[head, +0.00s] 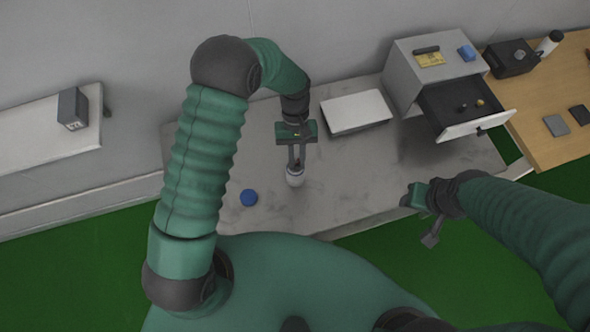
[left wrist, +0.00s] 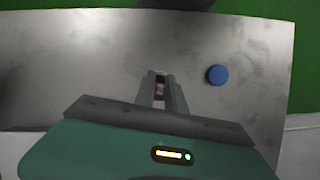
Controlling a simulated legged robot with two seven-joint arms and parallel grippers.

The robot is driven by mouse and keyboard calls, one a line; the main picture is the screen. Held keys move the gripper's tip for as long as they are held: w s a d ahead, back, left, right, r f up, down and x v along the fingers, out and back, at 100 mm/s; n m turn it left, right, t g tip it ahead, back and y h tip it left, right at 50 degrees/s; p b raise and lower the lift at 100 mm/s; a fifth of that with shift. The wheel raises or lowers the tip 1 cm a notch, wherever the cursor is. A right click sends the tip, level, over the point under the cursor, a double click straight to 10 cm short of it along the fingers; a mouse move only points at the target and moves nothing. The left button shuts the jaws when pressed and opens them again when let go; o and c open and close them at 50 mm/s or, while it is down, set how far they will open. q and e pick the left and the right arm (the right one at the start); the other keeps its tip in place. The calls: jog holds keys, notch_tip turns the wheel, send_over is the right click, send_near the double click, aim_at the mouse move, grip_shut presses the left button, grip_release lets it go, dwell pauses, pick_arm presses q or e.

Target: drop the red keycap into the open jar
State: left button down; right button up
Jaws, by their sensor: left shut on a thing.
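A small pale, clear-looking jar (head: 295,177) stands on the grey table. My left gripper (head: 296,163) points down with its fingertips at the jar's mouth; I cannot tell whether they touch the rim. In the left wrist view, the narrow gap between the left fingers (left wrist: 161,80) holds a small dull reddish thing, which looks like the red keycap (left wrist: 160,90). The fingers mostly hide it, and it does not show in the head view. A round blue lid (head: 249,198) lies on the table left of the jar. My right gripper (head: 430,235) hangs beyond the table's front edge; its opening is unclear.
A white flat box (head: 356,112) lies behind the jar to the right. A grey cabinet (head: 403,80) stands at the back right with its drawer (head: 476,126) open and small items inside. The grey table (head: 350,185) is clear around the jar and lid.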

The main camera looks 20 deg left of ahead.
pick_arm(q)
jog(key=c, duration=1.3)
grip_release()
jog(key=shift+d, duration=0.1)
jog(key=shift+w+r, duration=0.1)
jog(key=shift+r, duration=0.15)
jog(key=b+v, duration=0.1)
jog(key=v, duration=1.5)
jog(key=s+a+f+m+t, duration=0.1)
jog(key=s+t, duration=0.1)
jog(key=s, duration=0.2)
jog(key=s+a+f+m+t+y, duration=0.1)
jog(key=s+a+m+t, duration=0.1)
jog(key=s, duration=0.3)
jog(key=s+a+f+m+t, duration=0.1)
jog(key=s+a+t, duration=0.1)
jog(key=s, duration=0.3)
jog(key=shift+s+a+f+t+y, duration=0.15)
jog(key=shift+a+f+t+y, duration=0.15)
jog(key=shift+t+y, duration=0.1)
